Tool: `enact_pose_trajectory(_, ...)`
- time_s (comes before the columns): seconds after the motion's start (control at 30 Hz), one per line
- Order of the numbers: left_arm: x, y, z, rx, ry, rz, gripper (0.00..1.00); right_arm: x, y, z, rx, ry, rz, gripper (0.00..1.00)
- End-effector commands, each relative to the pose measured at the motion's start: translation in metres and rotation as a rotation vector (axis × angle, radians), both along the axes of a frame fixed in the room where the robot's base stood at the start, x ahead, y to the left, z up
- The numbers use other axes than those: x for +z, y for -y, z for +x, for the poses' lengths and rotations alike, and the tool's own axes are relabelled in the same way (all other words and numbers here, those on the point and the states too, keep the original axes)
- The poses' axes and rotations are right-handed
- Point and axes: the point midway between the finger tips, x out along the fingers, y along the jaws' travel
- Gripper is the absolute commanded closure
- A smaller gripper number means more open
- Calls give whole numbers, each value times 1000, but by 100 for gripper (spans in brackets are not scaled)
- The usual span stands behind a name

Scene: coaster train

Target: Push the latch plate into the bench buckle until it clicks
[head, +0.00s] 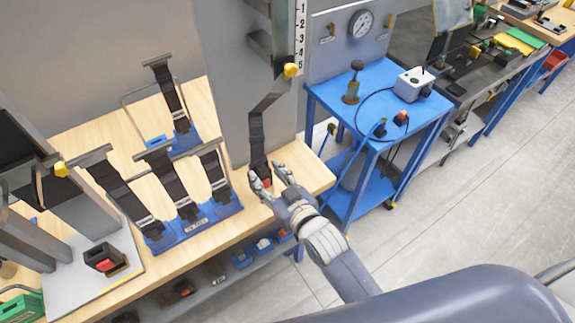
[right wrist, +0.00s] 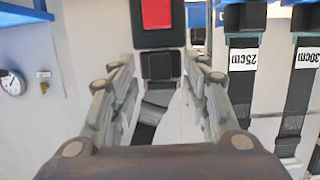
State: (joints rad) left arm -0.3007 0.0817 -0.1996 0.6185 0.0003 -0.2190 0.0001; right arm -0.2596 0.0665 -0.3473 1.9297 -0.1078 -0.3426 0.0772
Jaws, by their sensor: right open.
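A black strap (head: 256,130) hangs from a grey post and runs down to my right gripper (head: 270,178). In the right wrist view a dark block with a red face (right wrist: 158,13) lies beyond the fingertips. Close to it is a black piece (right wrist: 162,65), which looks like the latch plate, with the strap (right wrist: 150,112) on its near side. I cannot tell whether the plate sits inside the block. My right gripper (right wrist: 160,82) is open, its fingers on either side of the strap. Another black buckle with red (head: 103,257) stands on a grey plate at left. My left gripper is not in view.
Straps on a blue rack (head: 200,225) stand left of my right gripper; labelled straps show in the right wrist view (right wrist: 243,58). A blue cart (head: 375,75) with a white box (head: 413,84) stands at right. The floor (head: 470,200) is clear.

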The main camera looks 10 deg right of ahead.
Motion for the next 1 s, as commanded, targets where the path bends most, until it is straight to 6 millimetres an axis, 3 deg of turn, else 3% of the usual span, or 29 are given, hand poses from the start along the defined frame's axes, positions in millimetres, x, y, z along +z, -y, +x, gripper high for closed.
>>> enact_pose_trajectory(0.3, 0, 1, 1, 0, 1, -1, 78, 15, 20, -61, 1, -3, -1, 57)
enact_pose_trajectory(0.5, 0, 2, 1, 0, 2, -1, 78, 23, 29, -88, 0, -1, 0, 57)
enact_pose_trajectory(0.7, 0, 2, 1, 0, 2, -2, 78, 27, 33, -98, 0, 0, -1, 57)
enact_pose_trajectory(1.0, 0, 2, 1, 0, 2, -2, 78, 27, 33, -99, 0, 1, 0, 57)
